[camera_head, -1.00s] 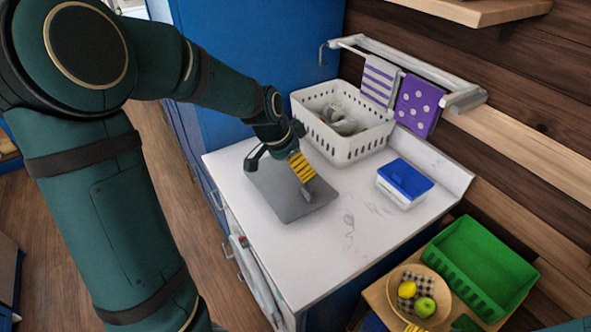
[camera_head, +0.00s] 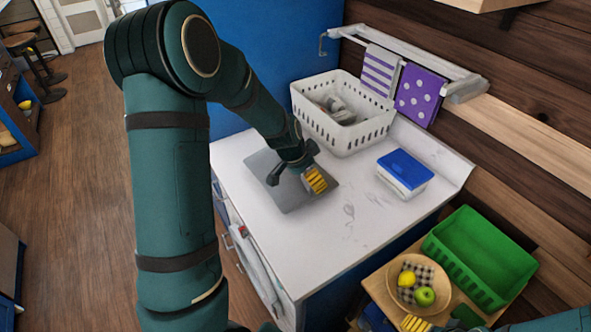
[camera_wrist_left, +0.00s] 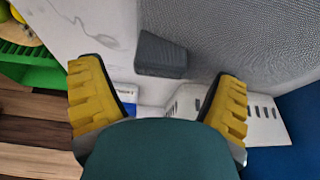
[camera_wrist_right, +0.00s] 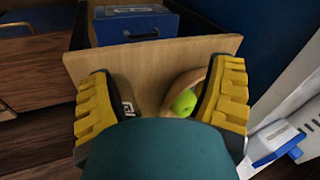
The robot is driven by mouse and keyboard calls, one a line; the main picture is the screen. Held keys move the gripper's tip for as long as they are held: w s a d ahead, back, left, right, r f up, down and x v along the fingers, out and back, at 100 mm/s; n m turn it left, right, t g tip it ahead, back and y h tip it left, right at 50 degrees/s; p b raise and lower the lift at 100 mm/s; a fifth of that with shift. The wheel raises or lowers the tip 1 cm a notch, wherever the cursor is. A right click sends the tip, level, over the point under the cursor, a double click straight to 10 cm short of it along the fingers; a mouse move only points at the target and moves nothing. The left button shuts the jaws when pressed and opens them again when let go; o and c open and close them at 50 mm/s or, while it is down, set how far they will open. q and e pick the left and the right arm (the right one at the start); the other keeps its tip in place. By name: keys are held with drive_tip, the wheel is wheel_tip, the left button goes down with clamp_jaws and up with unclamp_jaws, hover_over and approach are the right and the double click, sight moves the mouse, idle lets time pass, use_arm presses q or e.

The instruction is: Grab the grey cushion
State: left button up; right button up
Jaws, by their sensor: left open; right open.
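The grey cushion (camera_wrist_left: 160,55) shows in the left wrist view as a small dark grey block, at the edge of a lighter grey mat (camera_wrist_left: 240,35). My left gripper (camera_wrist_left: 158,85) is open, and the cushion appears between and beyond its fingertips, with nothing gripped. In the head view the left gripper (camera_head: 296,181) is low over the grey mat (camera_head: 290,205) on the white counter and hides the cushion.
A white perforated basket (camera_head: 350,143) stands behind the mat. A blue-lidded box (camera_head: 404,178) is to its right. Towels hang on a wall rail (camera_head: 405,58). A green crate (camera_head: 465,270) and a fruit bowl (camera_head: 440,290) stand lower right. The counter's front middle is clear.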

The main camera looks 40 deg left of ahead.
use_arm(q)
drive_tip(key=shift+x, duration=0.8)
drive_tip(key=c, duration=1.4)
drive_tip(key=shift+r, duration=0.1)
